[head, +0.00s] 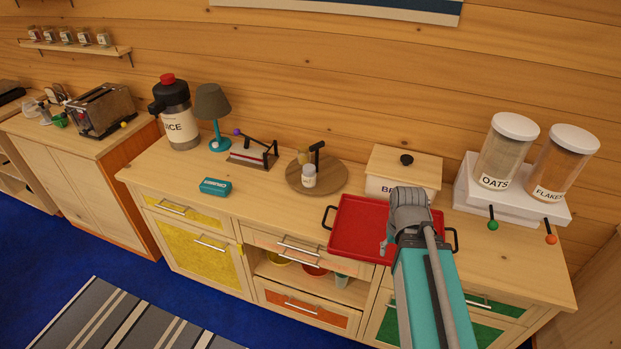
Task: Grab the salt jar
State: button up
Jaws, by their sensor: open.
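A small jar (309,176) with a pale lid and a light label stands upright on a round wooden board (337,182) on the long counter. Its label is too small to read, so I cannot tell for sure that it is the salt jar. Several similar small jars (66,36) stand on a wall shelf at the upper left. My gripper (387,245) shows only in part, over the red tray, to the right of the board and clear of the jar. It is open; its fingertips are mostly hidden by my arm.
The red tray (345,215) lies by the counter's front edge. A brown-and-dark object (317,150) stands behind the jar. A bread box (385,163), cereal dispensers (505,150), a lamp (213,105) and a teal box (215,187) share the counter. Bare wood lies left of the board.

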aim_at(309, 176)
jog(key=k, duration=1.35)
jog(key=z, duration=0.55)
jog(key=i, duration=1.6)
jog(key=u, duration=0.2)
